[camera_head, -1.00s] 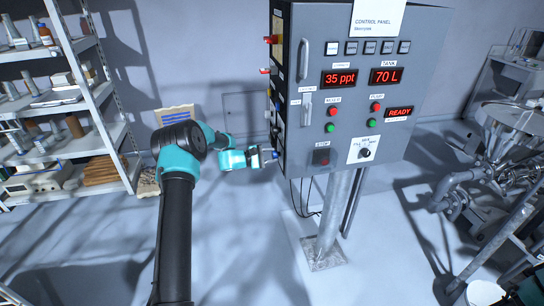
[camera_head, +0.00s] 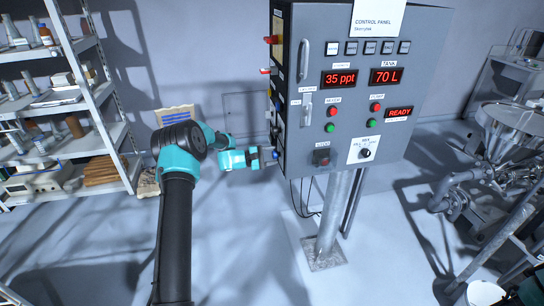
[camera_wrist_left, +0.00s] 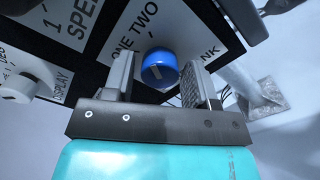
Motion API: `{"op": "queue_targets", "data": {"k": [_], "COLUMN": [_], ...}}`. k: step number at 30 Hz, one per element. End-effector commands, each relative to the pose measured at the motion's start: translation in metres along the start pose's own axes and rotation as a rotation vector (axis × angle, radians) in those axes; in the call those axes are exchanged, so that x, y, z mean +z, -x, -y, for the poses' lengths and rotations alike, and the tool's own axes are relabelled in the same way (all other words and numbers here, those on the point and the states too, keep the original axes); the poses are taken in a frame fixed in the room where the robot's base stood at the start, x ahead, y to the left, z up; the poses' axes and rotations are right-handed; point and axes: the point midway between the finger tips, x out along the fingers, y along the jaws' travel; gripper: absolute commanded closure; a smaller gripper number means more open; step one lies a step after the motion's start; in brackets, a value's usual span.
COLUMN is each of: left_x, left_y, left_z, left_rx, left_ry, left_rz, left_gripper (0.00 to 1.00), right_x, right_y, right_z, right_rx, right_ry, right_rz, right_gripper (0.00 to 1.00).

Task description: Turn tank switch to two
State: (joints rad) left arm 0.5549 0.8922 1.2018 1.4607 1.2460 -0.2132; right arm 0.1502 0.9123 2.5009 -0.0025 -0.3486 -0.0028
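The tank switch is a round blue knob (camera_wrist_left: 160,69) on the left side of the control panel box. Its white label (camera_wrist_left: 150,28) reads "ONE TWO", with part of the word tank at right. My left gripper (camera_wrist_left: 159,82) is open, with one finger on each side of the knob. Gaps show between the fingers and the knob, so it does not look clamped. A mark shows on the knob's face, but I cannot tell which position it points to. In the head view my left gripper (camera_head: 267,157) is at the lower left side of the box. My right gripper is not in view.
The grey control panel (camera_head: 345,115) stands on a metal post (camera_head: 335,215). Shelves (camera_head: 70,120) stand at left, metal machinery (camera_head: 500,150) at right.

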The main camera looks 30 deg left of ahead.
Motion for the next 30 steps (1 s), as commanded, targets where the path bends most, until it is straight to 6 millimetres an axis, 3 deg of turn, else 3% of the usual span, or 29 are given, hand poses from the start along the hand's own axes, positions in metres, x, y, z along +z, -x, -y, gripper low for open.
{"op": "queue_targets", "data": {"k": [3,11,16,20,30], "left_x": [0.000,0.000,-0.001,0.000,0.000], "left_y": [0.000,0.001,0.011,0.028,0.093], "left_z": [0.000,0.000,0.000,0.000,-0.001], "left_rx": [0.000,0.001,0.001,0.001,0.002], "left_ry": [0.000,0.001,0.001,0.001,0.000], "left_rz": [0.000,0.000,-0.002,-0.002,-0.004], "left_gripper": [0.38,0.38,0.38,0.38,0.38], "right_x": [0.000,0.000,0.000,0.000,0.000], "right_y": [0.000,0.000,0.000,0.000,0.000], "right_z": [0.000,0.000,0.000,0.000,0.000], "right_rx": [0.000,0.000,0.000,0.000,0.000], "right_ry": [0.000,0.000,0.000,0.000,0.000], "right_rz": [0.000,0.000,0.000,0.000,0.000], "right_gripper": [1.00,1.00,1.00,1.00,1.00]}}
